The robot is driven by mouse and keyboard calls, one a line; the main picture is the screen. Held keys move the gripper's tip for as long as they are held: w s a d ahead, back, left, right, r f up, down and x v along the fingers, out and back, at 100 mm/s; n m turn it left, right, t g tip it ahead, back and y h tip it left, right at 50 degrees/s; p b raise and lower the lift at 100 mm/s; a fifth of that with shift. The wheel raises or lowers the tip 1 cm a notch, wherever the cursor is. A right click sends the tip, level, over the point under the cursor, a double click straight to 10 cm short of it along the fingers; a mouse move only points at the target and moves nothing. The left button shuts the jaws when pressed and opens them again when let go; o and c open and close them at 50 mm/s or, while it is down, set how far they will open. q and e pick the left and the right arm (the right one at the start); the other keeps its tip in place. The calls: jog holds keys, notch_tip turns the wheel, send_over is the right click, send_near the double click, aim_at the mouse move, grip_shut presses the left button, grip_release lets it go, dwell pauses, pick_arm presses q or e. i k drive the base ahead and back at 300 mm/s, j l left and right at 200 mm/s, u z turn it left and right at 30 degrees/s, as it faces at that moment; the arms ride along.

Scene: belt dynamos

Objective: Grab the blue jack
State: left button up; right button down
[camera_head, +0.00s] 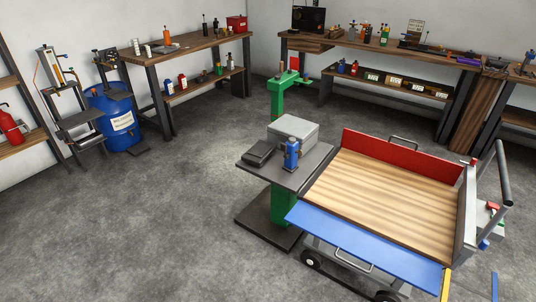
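A small blue jack (292,153) with a silvery top stands upright on the dark square top of a stand (306,175). It is at the front of a grey box (293,131) and to the right of a flat black item (259,153). The jack is far from me, near the middle of the head view. Neither of my grippers shows in this view.
A cart (395,190) with a wooden bed and red and blue sides stands right of the stand, close to it. A green post (276,100) rises behind the box. Workbenches line the walls, with a blue barrel (116,120) at left. The floor at left and front is clear.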

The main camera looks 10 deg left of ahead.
aim_at(290, 165)
jog(key=z, duration=0.5)
jog(key=i+j+z, duration=0.2)
jog(key=z, duration=0.15)
jog(key=i+j+z, duration=0.15)
jog(key=z, duration=0.2)
jog(key=i+j+z, duration=0.1)
jog(key=j+z, duration=0.3)
jog(key=i+j+z, duration=0.2)
jog(key=j, duration=0.3)
jog(key=j+z, duration=0.2)
jog(key=j, duration=0.85)
jog(key=i+j+z, duration=0.1)
jog(key=j, duration=0.45)
